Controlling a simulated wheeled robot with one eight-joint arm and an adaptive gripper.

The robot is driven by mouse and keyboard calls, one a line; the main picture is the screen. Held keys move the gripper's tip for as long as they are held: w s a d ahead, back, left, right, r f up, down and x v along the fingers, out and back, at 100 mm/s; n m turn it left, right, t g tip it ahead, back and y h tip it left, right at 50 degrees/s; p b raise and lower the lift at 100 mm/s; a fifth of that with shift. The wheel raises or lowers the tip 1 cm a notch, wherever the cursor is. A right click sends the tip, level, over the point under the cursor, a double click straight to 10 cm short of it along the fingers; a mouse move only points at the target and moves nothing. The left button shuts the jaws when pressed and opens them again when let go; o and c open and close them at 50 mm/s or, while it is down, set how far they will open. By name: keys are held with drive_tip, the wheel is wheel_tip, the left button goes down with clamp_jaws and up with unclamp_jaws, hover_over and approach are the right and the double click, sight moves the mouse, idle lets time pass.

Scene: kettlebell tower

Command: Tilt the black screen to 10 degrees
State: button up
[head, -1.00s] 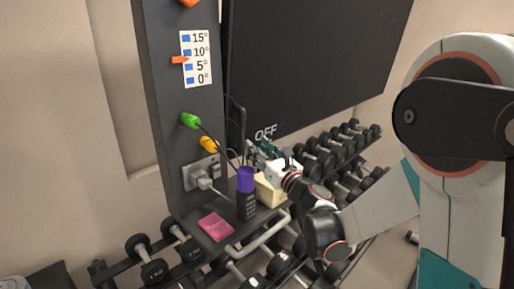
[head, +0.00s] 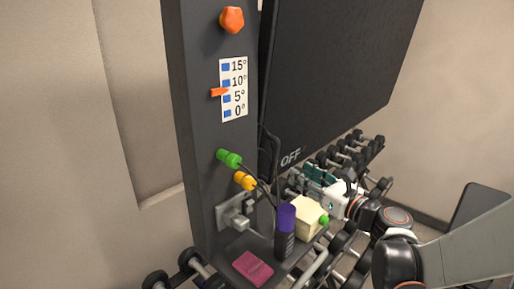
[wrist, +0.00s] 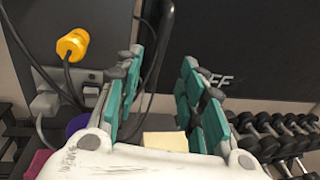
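The black screen (head: 335,75) fills the upper right of the head view, with the word OFF near its lower left corner. It also shows in the wrist view (wrist: 255,50). On the dark column (head: 195,130) left of it is a white angle scale (head: 233,90) marked 0° to 15°. Its orange pointer (head: 217,92) sits between 5° and 10°. An orange knob (head: 232,20) is above the scale. My gripper (head: 303,178) is below the screen's lower left corner, well below the knob. In the wrist view my gripper (wrist: 162,75) has its teal fingers apart with nothing between them.
Green (head: 229,159) and yellow (head: 245,181) plugs with cables stick out of the column above a socket (head: 236,214). A purple-capped bottle (head: 286,230), a cream block (head: 307,217) and a pink item (head: 253,267) stand below. Dumbbell racks (head: 350,155) run behind my gripper.

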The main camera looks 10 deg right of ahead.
sight(274, 158)
drive_tip(key=x, duration=1.3)
drive_tip(key=shift+w+p, duration=0.15)
drive_tip(key=shift+p, duration=0.15)
clamp_jaws()
